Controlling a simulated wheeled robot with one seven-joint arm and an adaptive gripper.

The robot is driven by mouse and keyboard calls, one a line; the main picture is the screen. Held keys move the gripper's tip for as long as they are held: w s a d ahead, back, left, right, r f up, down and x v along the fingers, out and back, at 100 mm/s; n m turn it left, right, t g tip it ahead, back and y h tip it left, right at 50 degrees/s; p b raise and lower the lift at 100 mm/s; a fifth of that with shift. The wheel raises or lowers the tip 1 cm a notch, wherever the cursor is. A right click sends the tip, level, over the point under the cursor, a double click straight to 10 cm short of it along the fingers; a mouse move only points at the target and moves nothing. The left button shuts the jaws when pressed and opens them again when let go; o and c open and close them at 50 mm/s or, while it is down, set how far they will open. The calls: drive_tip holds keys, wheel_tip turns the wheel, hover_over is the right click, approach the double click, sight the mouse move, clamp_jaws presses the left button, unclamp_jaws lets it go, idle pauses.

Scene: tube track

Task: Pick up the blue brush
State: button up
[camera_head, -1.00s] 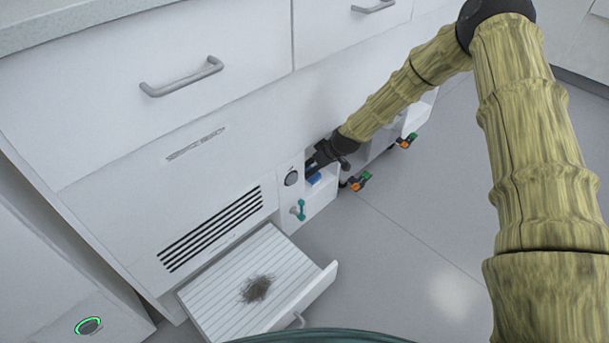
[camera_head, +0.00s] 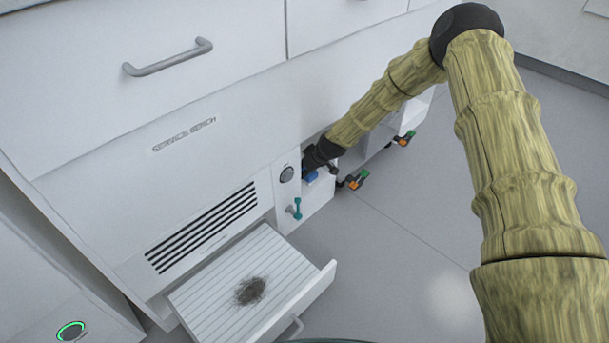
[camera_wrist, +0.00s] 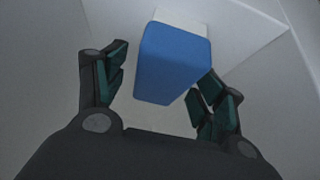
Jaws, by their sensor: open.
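The blue brush (camera_wrist: 173,62) shows in the wrist view as a blue block with a pale part at its far end. It lies ahead of and partly between the two fingers of my gripper (camera_wrist: 158,88), tilted a little. My gripper is open, and the right finger is close to the brush's side; I cannot tell whether they touch. In the head view the brush (camera_head: 311,176) is a small blue patch in an open bay of the white bench, just below my gripper, mostly hidden by my wrist.
Pale bay walls surround the brush in the wrist view. An open ribbed drawer (camera_head: 205,290) with a dark dusty patch (camera_head: 250,291) juts out at lower left. A teal handle (camera_head: 294,208) and orange-green fittings (camera_head: 357,179) stick out near the bay.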

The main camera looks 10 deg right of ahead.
drive_tip(key=shift+c, duration=0.2)
drive_tip(key=c, duration=1.1)
drive_tip(key=shift+r+p, duration=0.75)
drive_tip(key=shift+r, duration=0.1)
drive_tip(key=s+d+p, duration=0.6)
drive_tip(key=s+d, duration=0.4)
drive_tip(key=s, duration=0.5)
drive_tip(key=shift+p, duration=0.3)
drive_tip(key=shift+f, duration=0.1)
